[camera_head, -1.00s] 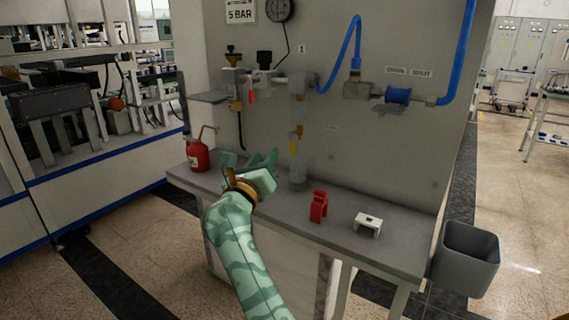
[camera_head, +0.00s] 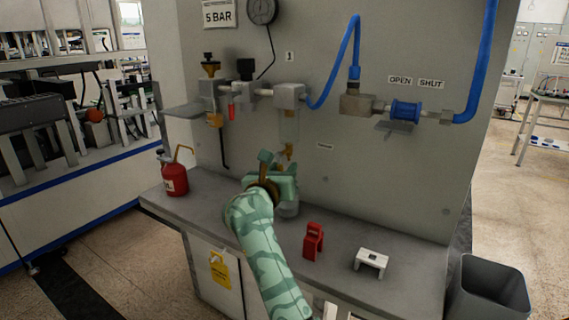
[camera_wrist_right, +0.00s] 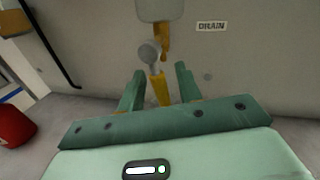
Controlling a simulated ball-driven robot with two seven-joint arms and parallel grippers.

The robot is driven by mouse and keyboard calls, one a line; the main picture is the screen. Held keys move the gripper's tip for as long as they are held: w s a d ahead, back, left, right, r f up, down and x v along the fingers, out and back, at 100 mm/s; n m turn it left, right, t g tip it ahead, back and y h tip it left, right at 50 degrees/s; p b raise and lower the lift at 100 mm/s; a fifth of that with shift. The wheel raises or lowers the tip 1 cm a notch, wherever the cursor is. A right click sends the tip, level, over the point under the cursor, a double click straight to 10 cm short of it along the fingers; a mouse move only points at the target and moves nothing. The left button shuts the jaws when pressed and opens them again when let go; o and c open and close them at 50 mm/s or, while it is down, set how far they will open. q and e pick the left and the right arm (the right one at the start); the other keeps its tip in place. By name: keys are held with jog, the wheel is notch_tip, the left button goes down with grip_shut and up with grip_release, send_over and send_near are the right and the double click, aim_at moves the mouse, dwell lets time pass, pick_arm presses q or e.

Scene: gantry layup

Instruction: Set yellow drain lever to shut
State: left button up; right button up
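The yellow drain lever (camera_wrist_right: 160,88) hangs roughly downward from a grey round pivot in the right wrist view, left of and below the DRAIN label (camera_wrist_right: 212,26). My right gripper (camera_wrist_right: 159,70) is open, with one green finger on each side of the lever in the picture. I see no clear contact. In the head view, the right gripper (camera_head: 277,167) is in front of the lower filter bowl, beneath the yellow drain fitting (camera_head: 288,150), and hides much of the lever. My left gripper is not in view.
The bench (camera_head: 213,211) holds a red oil can (camera_head: 173,178) at left, plus a red clip (camera_head: 313,241) and a white bracket (camera_head: 371,261) at right. Blue hose (camera_head: 347,60) and a valve run along the grey panel. A grey bin (camera_head: 490,289) stands right.

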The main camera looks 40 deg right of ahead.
jog(key=shift+w+d+r, duration=0.1)
jog(key=shift+w+d, duration=0.05)
jog(key=shift+d, duration=0.15)
jog(key=shift+c, duration=0.9)
grip_shut()
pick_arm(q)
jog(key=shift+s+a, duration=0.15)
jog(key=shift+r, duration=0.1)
